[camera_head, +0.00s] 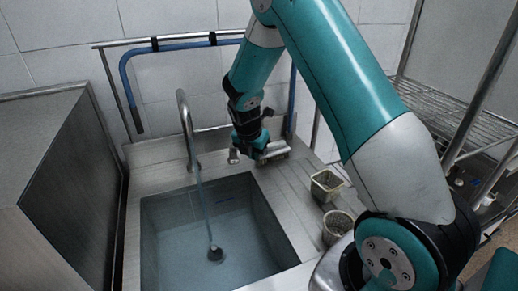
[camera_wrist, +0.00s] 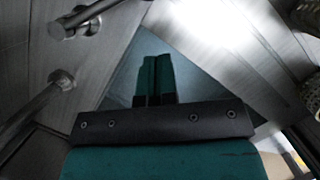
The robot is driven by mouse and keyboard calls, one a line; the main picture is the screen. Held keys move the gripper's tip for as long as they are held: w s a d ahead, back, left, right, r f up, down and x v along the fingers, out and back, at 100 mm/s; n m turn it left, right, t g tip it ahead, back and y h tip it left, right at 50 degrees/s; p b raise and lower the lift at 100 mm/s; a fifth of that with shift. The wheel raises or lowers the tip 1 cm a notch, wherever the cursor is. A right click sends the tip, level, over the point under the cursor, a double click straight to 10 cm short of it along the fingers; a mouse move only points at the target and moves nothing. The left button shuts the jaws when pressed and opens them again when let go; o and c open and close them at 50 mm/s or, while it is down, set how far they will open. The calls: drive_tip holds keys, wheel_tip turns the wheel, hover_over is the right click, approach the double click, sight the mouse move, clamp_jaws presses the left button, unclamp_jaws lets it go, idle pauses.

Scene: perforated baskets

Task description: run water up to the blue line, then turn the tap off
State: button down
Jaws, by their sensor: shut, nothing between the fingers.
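The metal tap (camera_head: 185,125) stands at the back edge of the sink, and a thin stream of water (camera_head: 205,205) falls from its spout. The sink basin (camera_head: 283,240) has bluish water in it, with a dark round drain (camera_head: 215,253) showing below. I cannot make out a blue line on the basin wall. A short tap handle (camera_head: 233,155) stands right of the spout. My gripper (camera_head: 258,153) is just right of this handle. In the wrist view, my gripper's fingers (camera_wrist: 156,75) are shut and empty; two metal tap parts (camera_wrist: 62,80) show at left, apart from the fingers.
Two small perforated baskets (camera_head: 326,184) stand on the counter right of the sink. A blue hose (camera_head: 128,75) hangs on a wall rail behind the tap. A steel cabinet (camera_head: 60,170) is at left, and a wire rack (camera_head: 450,110) is at right.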

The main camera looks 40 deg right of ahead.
drive_tip(key=shift+w+d+f+p, duration=0.25)
drive_tip(key=shift+w+d+f, duration=0.05)
drive_tip(key=shift+d, duration=0.3)
drive_tip(key=shift+w+d+f+p, duration=0.2)
drive_tip(key=shift+w+d+f, duration=0.15)
drive_tip(key=shift+d, duration=0.3)
drive_tip(key=shift+w+d+f+p, duration=0.25)
drive_tip(key=shift+w+d, duration=0.05)
drive_tip(key=shift+d, duration=0.3)
drive_tip(key=shift+w+d, duration=0.3)
drive_tip(key=shift+d, duration=0.35)
drive_tip(key=shift+a, duration=0.1)
drive_tip(key=shift+s+a+r, duration=0.15)
drive_tip(key=shift+a, duration=0.2)
drive_tip(key=s+a+v, duration=0.1)
drive_tip(key=a+v, duration=0.1)
drive_tip(key=v, duration=0.9)
drive_tip(key=shift+s, duration=0.4)
drive_tip(key=shift+a+f, duration=0.1)
drive_tip(key=shift+f, duration=0.1)
idle(3.3)
